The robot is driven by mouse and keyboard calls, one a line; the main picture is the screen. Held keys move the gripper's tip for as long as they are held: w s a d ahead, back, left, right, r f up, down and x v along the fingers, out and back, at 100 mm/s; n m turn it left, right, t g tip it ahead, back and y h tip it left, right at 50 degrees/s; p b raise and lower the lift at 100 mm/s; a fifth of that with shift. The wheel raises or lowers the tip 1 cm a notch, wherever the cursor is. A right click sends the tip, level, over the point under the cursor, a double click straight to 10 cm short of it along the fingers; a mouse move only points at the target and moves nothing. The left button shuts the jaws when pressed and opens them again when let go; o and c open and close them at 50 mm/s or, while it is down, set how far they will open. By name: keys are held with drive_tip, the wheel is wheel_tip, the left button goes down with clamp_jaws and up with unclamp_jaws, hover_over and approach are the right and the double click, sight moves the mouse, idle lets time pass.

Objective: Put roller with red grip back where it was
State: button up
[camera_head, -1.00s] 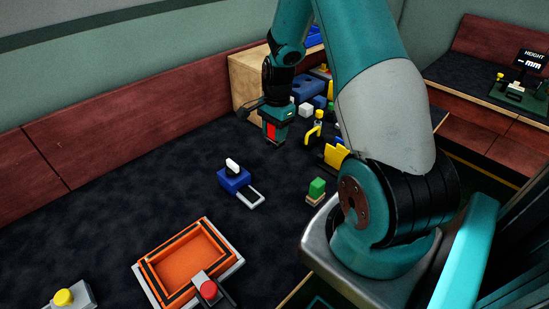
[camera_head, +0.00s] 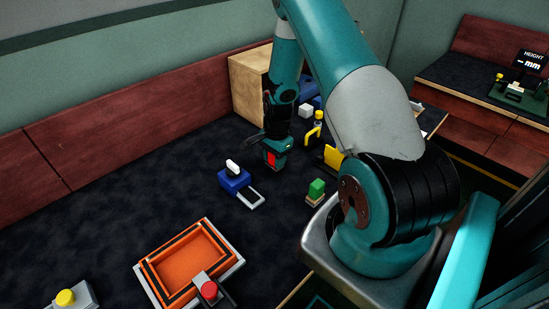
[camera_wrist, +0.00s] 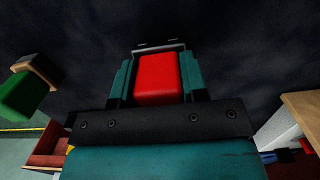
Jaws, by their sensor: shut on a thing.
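My gripper (camera_head: 274,154) is shut on the red grip (camera_head: 271,159) of the roller, over the dark work surface left of the green block. In the wrist view the red grip (camera_wrist: 158,78) fills the gap between the teal fingers of my gripper (camera_wrist: 159,85). A thin grey bar (camera_wrist: 160,46) shows just beyond the grip; the rest of the roller is hidden. I cannot tell whether the roller touches the surface.
A blue block (camera_head: 233,181) with a white top and grey loop lies left of my gripper. A green block on a wooden base (camera_head: 316,190) and yellow-handled tools (camera_head: 314,130) stand right. An orange tray (camera_head: 150,268) is in front; a wooden box (camera_head: 248,88) is behind. The left surface is clear.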

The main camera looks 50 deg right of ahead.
drive_tip(key=o, duration=1.2)
drive_tip(key=shift+f, duration=0.1)
drive_tip(key=r, duration=0.8)
drive_tip(key=d+r+b, duration=0.1)
drive_tip(key=r, duration=0.3)
drive_tip(key=s+a+r+n+y, duration=0.1)
drive_tip(key=a+r+n, duration=0.35)
drive_tip(key=a, duration=0.35)
drive_tip(key=s+a+r+n+t, duration=0.1)
drive_tip(key=a+r+n, duration=0.35)
drive_tip(key=a, duration=0.25)
drive_tip(key=s+a+r+n+y, duration=0.1)
drive_tip(key=s+a+r+n, duration=0.1)
drive_tip(key=a+r+n, duration=0.45)
drive_tip(key=s+a+r+n+g+y, duration=0.1)
drive_tip(key=s+a+r+n, duration=0.3)
drive_tip(key=s+a+n, duration=0.6)
drive_tip(key=s+a, duration=0.3)
drive_tip(key=s, duration=0.2)
drive_tip(key=shift+s+r, duration=0.2)
drive_tip(key=shift+s, duration=0.05)
